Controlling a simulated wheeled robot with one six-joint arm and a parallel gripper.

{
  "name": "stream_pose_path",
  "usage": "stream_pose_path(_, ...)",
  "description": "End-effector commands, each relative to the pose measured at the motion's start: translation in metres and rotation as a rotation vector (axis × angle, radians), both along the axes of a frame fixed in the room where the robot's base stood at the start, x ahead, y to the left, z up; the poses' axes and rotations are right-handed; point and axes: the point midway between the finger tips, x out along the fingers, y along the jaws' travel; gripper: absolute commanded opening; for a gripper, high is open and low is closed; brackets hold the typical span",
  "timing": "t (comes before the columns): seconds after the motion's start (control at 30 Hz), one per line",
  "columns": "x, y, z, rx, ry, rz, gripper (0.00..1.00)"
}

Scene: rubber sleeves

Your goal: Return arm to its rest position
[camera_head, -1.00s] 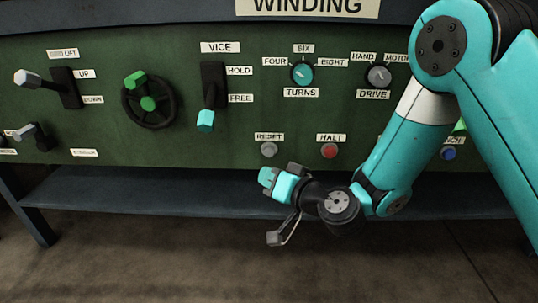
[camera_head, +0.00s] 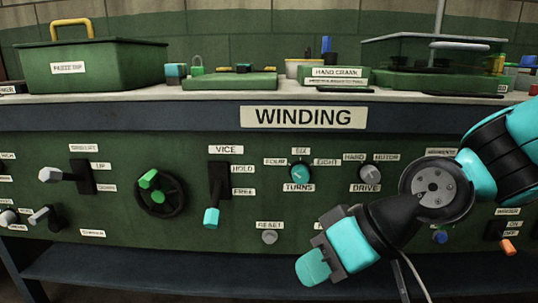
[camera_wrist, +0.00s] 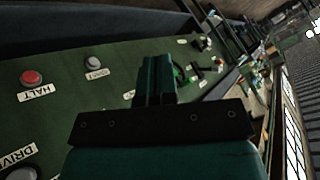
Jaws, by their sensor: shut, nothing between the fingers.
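My gripper (camera_head: 314,267) is at the lower right of the head view, in front of the green control panel (camera_head: 120,150), and its teal fingers are together and empty. It points to the left and slightly down, to the right of the grey RESET button (camera_head: 269,237). In the wrist view my gripper (camera_wrist: 155,75) is also shut with nothing between its fingers. My arm comes in from the right edge and hides part of the panel, including where the HALT button is. The red HALT button (camera_wrist: 32,76) shows in the wrist view.
A green box (camera_head: 95,68) and a clear-lidded case (camera_head: 435,60) stand on the bench top. A shelf (camera_head: 180,270) runs below.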

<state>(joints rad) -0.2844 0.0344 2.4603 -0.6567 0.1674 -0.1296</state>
Motion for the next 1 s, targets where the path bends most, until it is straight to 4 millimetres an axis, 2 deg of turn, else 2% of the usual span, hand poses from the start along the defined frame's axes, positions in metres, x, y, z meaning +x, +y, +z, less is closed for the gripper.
stream_pose_path(0.03, -0.014, -0.013, 0.019, -0.057, 0.021, 0.004, 0.00)
stream_pose_path(0.33, -0.091, -0.091, 0.060, -0.372, 0.196, -0.037, 0.00)
stream_pose_path(0.67, -0.090, -0.090, 0.142, -0.374, 0.205, -0.032, 0.00)
stream_pose_path(0.77, -0.089, -0.090, 0.176, -0.374, 0.205, -0.032, 0.00)
stream_pose_path(1.0, -0.089, -0.090, 0.271, -0.373, 0.204, -0.031, 0.00)
